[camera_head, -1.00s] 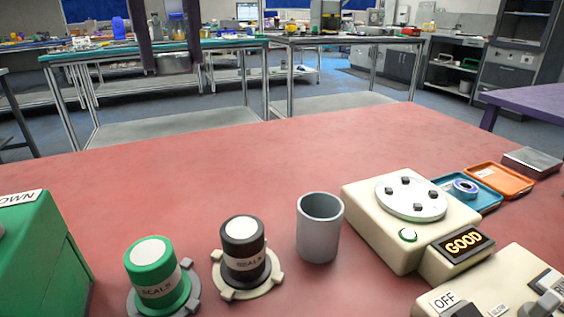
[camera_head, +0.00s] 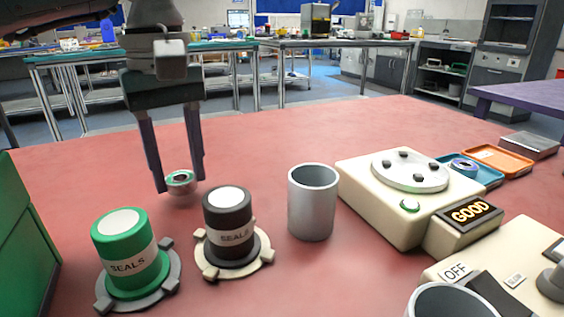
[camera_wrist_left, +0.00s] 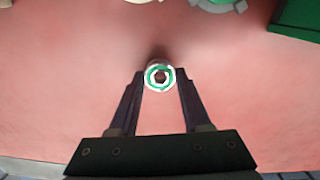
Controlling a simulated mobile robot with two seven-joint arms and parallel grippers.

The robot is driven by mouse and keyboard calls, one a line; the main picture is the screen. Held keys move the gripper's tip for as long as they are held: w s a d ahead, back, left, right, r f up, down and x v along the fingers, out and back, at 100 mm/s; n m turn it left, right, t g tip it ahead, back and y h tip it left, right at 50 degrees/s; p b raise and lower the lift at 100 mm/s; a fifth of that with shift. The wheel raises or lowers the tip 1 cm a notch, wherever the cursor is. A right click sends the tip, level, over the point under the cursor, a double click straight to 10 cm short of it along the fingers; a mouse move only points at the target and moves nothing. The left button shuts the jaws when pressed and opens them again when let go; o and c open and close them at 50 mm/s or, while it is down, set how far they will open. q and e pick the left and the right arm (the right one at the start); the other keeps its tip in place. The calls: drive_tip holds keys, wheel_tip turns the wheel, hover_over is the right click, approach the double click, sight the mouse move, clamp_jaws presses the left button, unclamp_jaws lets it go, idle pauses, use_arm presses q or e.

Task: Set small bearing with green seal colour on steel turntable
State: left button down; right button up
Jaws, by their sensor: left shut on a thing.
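My left gripper (camera_head: 180,182) is shut on a small bearing with a green seal (camera_head: 180,178), held between its two fingertips above the red table, behind the seal canisters. In the left wrist view the same bearing (camera_wrist_left: 160,77) shows its green ring and dark centre, with the gripper fingers (camera_wrist_left: 160,88) on either side. The steel turntable (camera_head: 409,170) is a round disc with several dark blocks, on a cream machine at the right. The turntable carries no bearing. My right gripper is not in view.
A green seals canister (camera_head: 124,255) and a black one (camera_head: 229,222) stand at front left. A grey cup (camera_head: 313,205) stands between them and the cream machine (camera_head: 376,208). A blue tray (camera_head: 489,174) holds another bearing (camera_head: 463,165); an orange tray (camera_head: 499,160) lies beyond.

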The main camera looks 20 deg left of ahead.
use_arm(q)
drive_tip(key=shift+f, duration=0.6)
drive_tip(key=shift+f, duration=0.2)
drive_tip(key=shift+c, duration=1.8)
unclamp_jaws()
